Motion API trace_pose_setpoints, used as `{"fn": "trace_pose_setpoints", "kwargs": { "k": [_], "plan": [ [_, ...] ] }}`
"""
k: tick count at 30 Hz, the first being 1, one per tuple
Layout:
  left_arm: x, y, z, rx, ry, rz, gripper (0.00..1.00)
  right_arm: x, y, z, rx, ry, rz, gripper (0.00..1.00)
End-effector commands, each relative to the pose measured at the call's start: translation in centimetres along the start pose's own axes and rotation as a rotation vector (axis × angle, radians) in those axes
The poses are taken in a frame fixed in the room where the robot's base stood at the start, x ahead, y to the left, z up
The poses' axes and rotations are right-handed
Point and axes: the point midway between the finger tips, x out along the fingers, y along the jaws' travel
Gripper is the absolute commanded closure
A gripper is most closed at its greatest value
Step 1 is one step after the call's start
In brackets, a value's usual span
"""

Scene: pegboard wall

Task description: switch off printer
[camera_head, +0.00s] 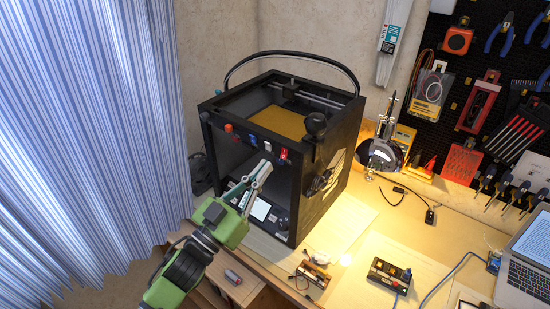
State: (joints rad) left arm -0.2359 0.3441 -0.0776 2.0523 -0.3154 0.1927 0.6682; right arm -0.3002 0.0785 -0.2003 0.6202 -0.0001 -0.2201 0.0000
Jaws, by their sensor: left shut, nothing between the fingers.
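The printer (328,179) is a black box-frame 3D printer standing on the wooden bench, with an open front and a gold-coloured plate near its top. A small lit screen panel (260,209) sits at its lower front. My left gripper (267,165) is shut and empty, with its fingers pointing up in front of the printer's open front, above the screen panel. I cannot tell whether the fingertips touch the printer. My left forearm and gripper body hide part of the printer's lower left front. A power switch cannot be made out. My right gripper is not in view.
A blue striped curtain (85,130) hangs at the left. A lamp (381,153) stands right of the printer. A power supply box (389,275), small electronics (313,274) and a laptop (523,265) lie on the bench (430,240). A tool pegboard (480,60) is behind.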

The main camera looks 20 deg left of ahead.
Motion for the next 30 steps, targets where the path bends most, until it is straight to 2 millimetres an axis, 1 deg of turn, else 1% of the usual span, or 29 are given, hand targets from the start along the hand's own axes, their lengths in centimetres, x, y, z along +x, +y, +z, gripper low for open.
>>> {"fn": "trace_pose_setpoints", "kwargs": {
  "k": [1, 2, 4, 10, 15, 26, 30],
  "plan": [
    [1.2, 0.0, -0.5, -0.001, 0.003, 0.000, 1.00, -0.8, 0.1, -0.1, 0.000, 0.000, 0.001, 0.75],
    [1.8, 0.0, -0.5, -0.001, 0.002, -0.001, 1.00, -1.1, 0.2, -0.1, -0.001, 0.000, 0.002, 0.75],
    [2.3, -0.1, 0.7, -0.002, -0.001, -0.003, 1.00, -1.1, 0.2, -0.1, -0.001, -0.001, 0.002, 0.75],
    [3.6, 0.0, 2.2, -0.001, 0.000, -0.001, 1.00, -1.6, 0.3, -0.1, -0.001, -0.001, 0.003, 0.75],
    [4.1, 0.0, 2.8, -0.001, 0.000, 0.000, 1.00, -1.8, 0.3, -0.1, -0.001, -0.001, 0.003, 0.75],
    [4.1, 0.0, 2.9, 0.000, 0.001, 0.000, 1.00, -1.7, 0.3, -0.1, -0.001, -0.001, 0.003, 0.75],
    [4.1, 0.0, 3.4, -0.001, 0.019, 0.000, 1.00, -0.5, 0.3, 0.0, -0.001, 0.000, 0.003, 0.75]
  ]
}}
